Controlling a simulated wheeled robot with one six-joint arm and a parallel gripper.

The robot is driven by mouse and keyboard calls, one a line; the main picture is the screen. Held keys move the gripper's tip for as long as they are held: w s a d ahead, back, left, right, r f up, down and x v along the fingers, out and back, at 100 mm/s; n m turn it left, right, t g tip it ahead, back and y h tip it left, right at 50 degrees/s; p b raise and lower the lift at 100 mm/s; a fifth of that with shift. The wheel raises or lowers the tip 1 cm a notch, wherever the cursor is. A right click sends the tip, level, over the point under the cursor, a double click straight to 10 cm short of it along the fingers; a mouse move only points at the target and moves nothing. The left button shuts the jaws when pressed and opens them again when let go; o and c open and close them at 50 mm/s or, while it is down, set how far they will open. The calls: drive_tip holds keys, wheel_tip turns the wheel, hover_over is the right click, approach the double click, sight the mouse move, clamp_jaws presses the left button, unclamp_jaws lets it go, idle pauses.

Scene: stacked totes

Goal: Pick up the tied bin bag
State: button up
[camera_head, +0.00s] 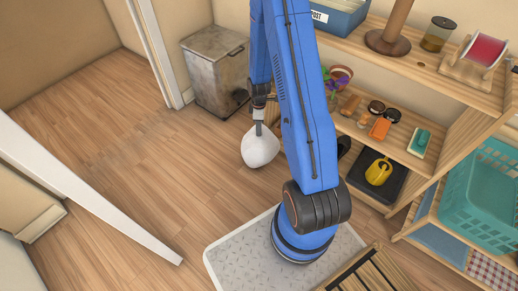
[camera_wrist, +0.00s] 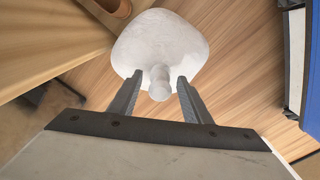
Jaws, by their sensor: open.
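The tied bin bag (camera_head: 260,148) is a white, rounded bag. In the head view it appears at the end of my gripper (camera_head: 258,128), above or on the wooden floor; I cannot tell which. In the wrist view the bag (camera_wrist: 162,45) lies beyond the fingers, with its knotted neck (camera_wrist: 159,88) pointing toward me. My gripper (camera_wrist: 158,98) is open, with one finger on each side of the neck. A small gap shows on the right of the neck; the left finger is closer to it.
A metal bin (camera_head: 215,70) stands behind the bag, left of my arm. A wooden shelf unit (camera_head: 432,72) with small items is on the right, beside a teal basket (camera_head: 485,195). A white door edge (camera_head: 90,195) is at the left. The wooden floor (camera_head: 150,150) between is clear.

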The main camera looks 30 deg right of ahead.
clamp_jaws()
idle(1.4)
